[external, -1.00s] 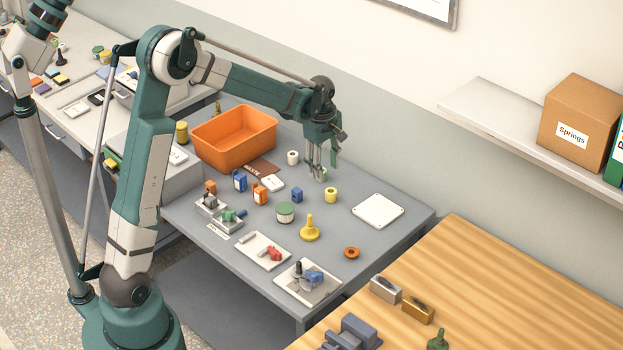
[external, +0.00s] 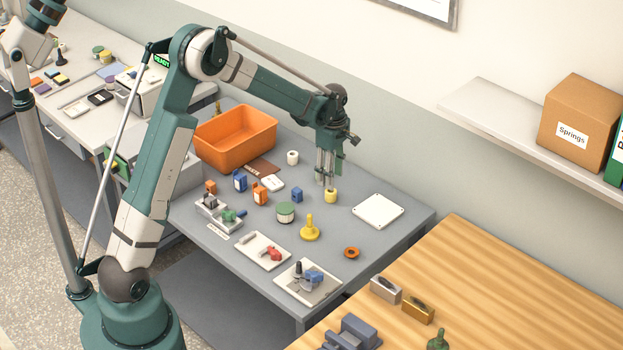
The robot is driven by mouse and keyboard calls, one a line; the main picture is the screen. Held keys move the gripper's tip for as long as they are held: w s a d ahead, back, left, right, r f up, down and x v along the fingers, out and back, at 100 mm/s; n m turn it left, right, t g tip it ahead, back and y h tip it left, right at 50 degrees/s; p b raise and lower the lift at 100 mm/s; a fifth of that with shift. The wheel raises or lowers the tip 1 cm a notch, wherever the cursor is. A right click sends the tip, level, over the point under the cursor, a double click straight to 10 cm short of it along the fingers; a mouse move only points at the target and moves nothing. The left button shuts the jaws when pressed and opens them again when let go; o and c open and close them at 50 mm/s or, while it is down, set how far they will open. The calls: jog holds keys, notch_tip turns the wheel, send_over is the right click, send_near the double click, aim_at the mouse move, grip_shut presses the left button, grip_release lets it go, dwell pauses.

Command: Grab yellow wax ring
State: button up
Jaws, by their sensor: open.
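The yellow wax ring (external: 331,196) is a small pale-yellow ring-like piece standing on the grey table, right of the middle. My gripper (external: 328,184) points straight down directly over it. Its fingertips are at the top of the ring or just behind it; I cannot tell whether they touch it. The fingers are open, and nothing is lifted.
A white spool (external: 292,157) stands behind.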

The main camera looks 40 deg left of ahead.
aim_at(331, 192)
jog(key=shift+f, duration=1.3)
jog(key=shift+a+f, duration=0.2)
jog(key=shift+f, duration=2.4)
jog(key=c, duration=0.9)
